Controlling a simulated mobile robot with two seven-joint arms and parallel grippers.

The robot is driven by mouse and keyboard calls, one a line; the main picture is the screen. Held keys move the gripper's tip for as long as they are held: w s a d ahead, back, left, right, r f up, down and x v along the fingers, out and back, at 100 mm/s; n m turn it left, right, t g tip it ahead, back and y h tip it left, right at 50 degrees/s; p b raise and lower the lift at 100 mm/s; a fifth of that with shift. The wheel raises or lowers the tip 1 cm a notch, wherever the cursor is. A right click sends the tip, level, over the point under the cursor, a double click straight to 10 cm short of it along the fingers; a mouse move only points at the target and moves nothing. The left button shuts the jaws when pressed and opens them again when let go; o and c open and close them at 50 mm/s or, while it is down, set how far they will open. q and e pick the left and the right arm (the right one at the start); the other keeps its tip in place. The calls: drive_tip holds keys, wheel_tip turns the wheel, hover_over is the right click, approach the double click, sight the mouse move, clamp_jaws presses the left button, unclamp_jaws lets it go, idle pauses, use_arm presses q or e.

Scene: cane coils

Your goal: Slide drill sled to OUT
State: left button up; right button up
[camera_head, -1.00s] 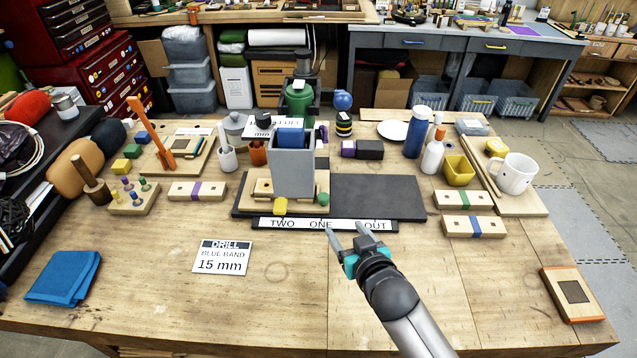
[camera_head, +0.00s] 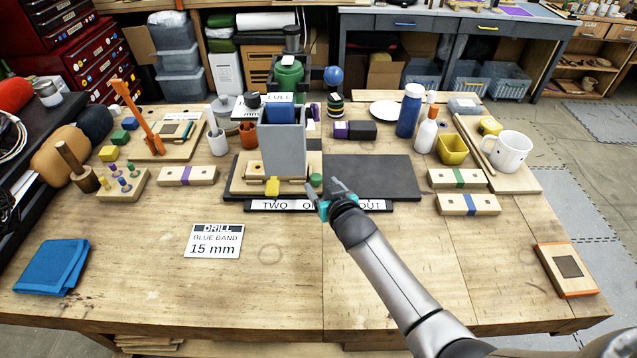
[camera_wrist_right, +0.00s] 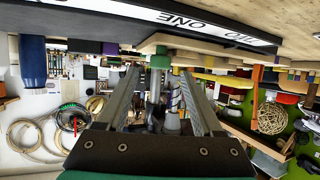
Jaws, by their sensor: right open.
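The drill sled is a wooden base (camera_head: 242,184) carrying a tall grey housing (camera_head: 283,151) with a blue block on top. A yellow knob (camera_head: 272,187) and a green knob (camera_head: 316,180) are at its front. It sits at the left of a dark track (camera_head: 375,178); the right half is bare. A front label strip (camera_head: 290,205) reads TWO, ONE, OUT, partly covered by my gripper. My right gripper (camera_head: 322,186) is open at the green knob. In the right wrist view, the green knob (camera_wrist_right: 159,61) lies between the finger lines, near the tips; contact cannot be told. My left gripper is out of view.
A DRILL, BLUE BAND, 15 mm card (camera_head: 213,241) lies at front left. Banded wooden blocks (camera_head: 468,204) lie right of the track. A blue bottle (camera_head: 409,110), white bottle (camera_head: 426,133) and yellow cup (camera_head: 453,150) stand behind right. The front middle of the table is clear.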

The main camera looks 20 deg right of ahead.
sight(318, 181)
drive_tip(key=shift+b+x, duration=0.55)
drive_tip(key=shift+x, duration=1.3)
clamp_jaws()
